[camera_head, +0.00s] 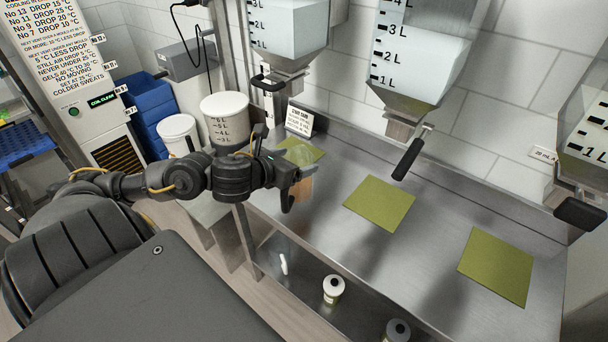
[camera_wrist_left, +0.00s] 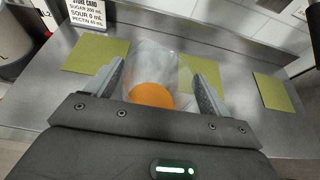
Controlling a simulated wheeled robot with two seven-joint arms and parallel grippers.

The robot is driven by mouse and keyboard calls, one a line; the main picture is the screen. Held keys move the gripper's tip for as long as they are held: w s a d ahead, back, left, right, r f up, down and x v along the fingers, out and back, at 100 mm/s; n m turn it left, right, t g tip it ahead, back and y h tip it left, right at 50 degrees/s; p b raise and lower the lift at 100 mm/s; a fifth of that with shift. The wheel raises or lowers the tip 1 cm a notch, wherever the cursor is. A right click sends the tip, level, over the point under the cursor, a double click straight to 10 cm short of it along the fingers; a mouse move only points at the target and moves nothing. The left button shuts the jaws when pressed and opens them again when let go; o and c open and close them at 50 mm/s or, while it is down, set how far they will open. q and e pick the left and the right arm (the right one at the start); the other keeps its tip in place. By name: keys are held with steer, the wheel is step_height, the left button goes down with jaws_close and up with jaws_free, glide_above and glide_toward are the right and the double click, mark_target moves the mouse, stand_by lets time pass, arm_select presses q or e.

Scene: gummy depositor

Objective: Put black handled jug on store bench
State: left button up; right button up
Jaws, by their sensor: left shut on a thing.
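My left gripper (camera_head: 287,182) is shut on a clear jug (camera_wrist_left: 158,68) with orange contents (camera_wrist_left: 151,95). In the left wrist view its fingers (camera_wrist_left: 158,88) stand on either side of the jug. In the head view the jug is mostly hidden behind the gripper, with orange (camera_head: 303,190) showing beside the fingers. I cannot make out its handle. The jug is over the left part of the steel bench (camera_head: 335,172), near a green mat (camera_head: 301,151). I cannot tell whether it touches the bench. My right gripper is not in view.
A card (camera_head: 300,119) stands at the bench's back left. Hoppers with black-handled valves (camera_head: 408,158) hang above the bench. Two more green mats (camera_head: 379,203) (camera_head: 497,266) lie bare. A white bucket (camera_head: 224,118) stands left. Small bottles (camera_head: 334,289) sit on the lower shelf.

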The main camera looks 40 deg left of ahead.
mark_target(306, 165)
arm_select(q)
steer(key=shift+w+a+f+b, duration=0.1)
steer(key=shift+w+f+b, duration=0.05)
steer(key=shift+w+f, duration=0.95)
steer(key=shift+w+a+f+b, duration=0.1)
steer(key=shift+w+f+b, duration=0.05)
steer(key=shift+w+f, duration=0.95)
step_height(306, 165, down, 4)
steer(key=shift+r, duration=0.25)
steer(key=shift+s, duration=0.1)
steer(key=shift+f, duration=0.2)
steer(key=o, duration=1.4)
steer(key=shift+o, duration=0.3)
